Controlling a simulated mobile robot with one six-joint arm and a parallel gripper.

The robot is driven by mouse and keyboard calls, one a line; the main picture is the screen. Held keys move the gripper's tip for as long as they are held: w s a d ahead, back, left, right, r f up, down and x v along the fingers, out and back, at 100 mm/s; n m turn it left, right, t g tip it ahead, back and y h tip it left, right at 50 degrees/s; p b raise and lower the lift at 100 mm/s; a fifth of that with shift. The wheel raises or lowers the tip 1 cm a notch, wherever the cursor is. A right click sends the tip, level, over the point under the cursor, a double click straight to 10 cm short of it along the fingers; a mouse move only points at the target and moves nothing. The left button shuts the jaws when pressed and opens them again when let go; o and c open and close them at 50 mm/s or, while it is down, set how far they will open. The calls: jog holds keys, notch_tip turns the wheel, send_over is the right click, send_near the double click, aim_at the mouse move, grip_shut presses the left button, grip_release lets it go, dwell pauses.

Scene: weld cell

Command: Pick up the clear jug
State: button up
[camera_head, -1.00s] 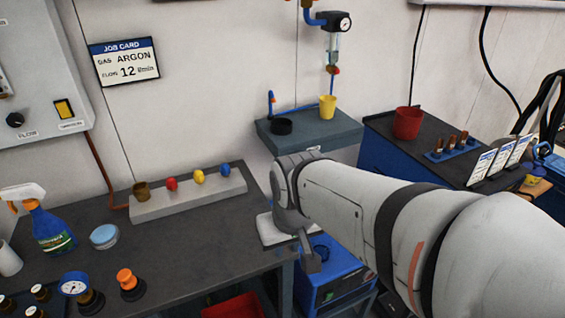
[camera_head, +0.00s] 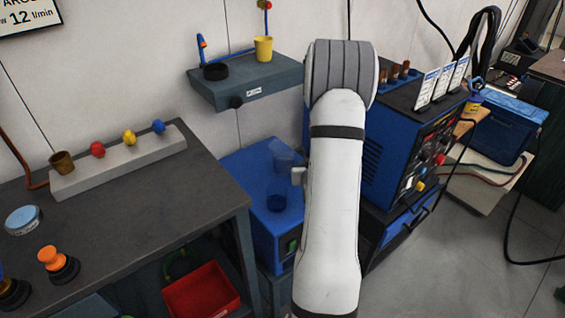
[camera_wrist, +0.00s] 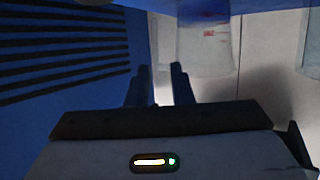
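The clear jug (camera_head: 277,197) stands on top of the blue unit (camera_head: 256,225) below the wall shelf, left of my arm. In the head view my gripper is hidden behind my arm.
A blue welder (camera_head: 400,160) with cards on top stands right of my arm; a slotted blue panel (camera_wrist: 65,50) fills the wrist view's left. The grey shelf (camera_head: 262,84) carries a yellow cup (camera_head: 263,49). The dark workbench (camera_head: 130,220) is at left, above a red bin (camera_head: 201,293).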

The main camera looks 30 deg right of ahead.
jog(key=shift+s+d+f, duration=0.15)
jog(key=shift+d+f, duration=0.25)
jog(key=shift+f, duration=0.1)
jog(key=shift+d+t, duration=0.25)
jog(key=shift+t, duration=0.05)
jog(key=x, duration=0.7)
jog(key=shift+w, duration=0.4)
jog(key=shift+a, duration=0.1)
grip_shut()
jog(key=shift+r, duration=0.1)
